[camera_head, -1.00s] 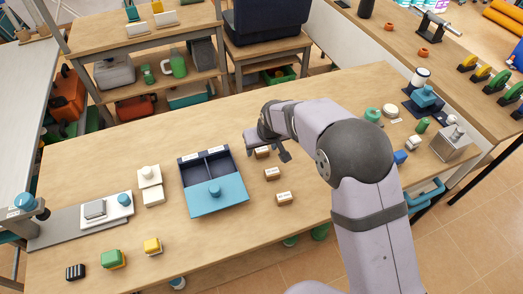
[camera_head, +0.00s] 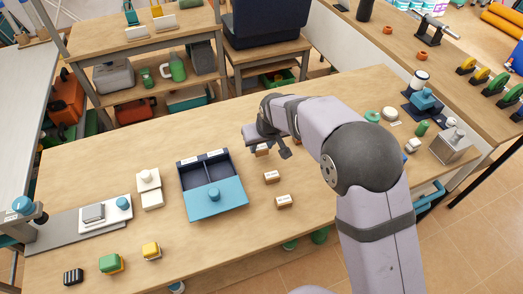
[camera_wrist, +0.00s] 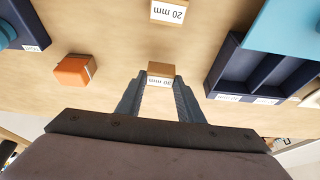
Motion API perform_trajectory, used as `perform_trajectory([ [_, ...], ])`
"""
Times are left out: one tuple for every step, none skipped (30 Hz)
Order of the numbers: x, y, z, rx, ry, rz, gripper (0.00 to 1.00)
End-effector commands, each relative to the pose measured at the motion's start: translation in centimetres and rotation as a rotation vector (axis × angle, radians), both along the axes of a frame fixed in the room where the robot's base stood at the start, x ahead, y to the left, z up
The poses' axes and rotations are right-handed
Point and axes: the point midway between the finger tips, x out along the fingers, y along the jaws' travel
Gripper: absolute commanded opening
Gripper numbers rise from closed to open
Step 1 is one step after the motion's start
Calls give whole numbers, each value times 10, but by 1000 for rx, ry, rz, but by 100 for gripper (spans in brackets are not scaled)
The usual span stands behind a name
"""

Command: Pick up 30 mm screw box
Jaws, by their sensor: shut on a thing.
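My gripper (camera_wrist: 160,92) is shut on a small brown box with a white label, the 30 mm screw box (camera_wrist: 160,69). The label is upside down in the wrist view and partly cut off. In the head view the 30 mm box (camera_head: 262,152) shows just below my gripper, partly covered by it, and seems slightly above the table. A matching box labelled 20 mm (camera_wrist: 168,11) lies apart from it; in the head view it is the middle box (camera_head: 272,177). A third similar box (camera_head: 284,202) lies nearer the front.
A dark blue two-compartment tray with a light-blue front (camera_head: 215,204) stands left of the boxes. An orange block (camera_wrist: 74,69) shows in the wrist view, with a dark blue labelled holder (camera_wrist: 28,30) beyond it. Bare tabletop (camera_head: 120,155) lies to the left.

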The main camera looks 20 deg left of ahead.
Motion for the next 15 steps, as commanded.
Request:
perform_trajectory([
  [1, 1, 10, 5, -5, 0, 10],
  [1, 1, 15, 4, -4, 0, 10],
  [1, 1, 23, 5, -6, 0, 10],
  [1, 1, 28, 4, -4, 0, 10],
  [1, 1, 33, 5, -5, 0, 10],
  [1, 1, 39, 4, -4, 0, 10],
  [1, 1, 44, 5, -5, 0, 10],
  [1, 1, 48, 3, -4, 0, 10],
  [1, 1, 53, 4, -4, 0, 10],
  [1, 1, 57, 3, -4, 0, 10],
  [1, 1, 60, 3, -3, 0, 10],
  [1, 1, 64, 3, -3, 0, 10],
  [1, 1, 66, 3, -3, 0, 10],
  [1, 1, 68, 2, -2, 0, 10],
  [1, 1, 69, 1, -1, 0, 10],
])
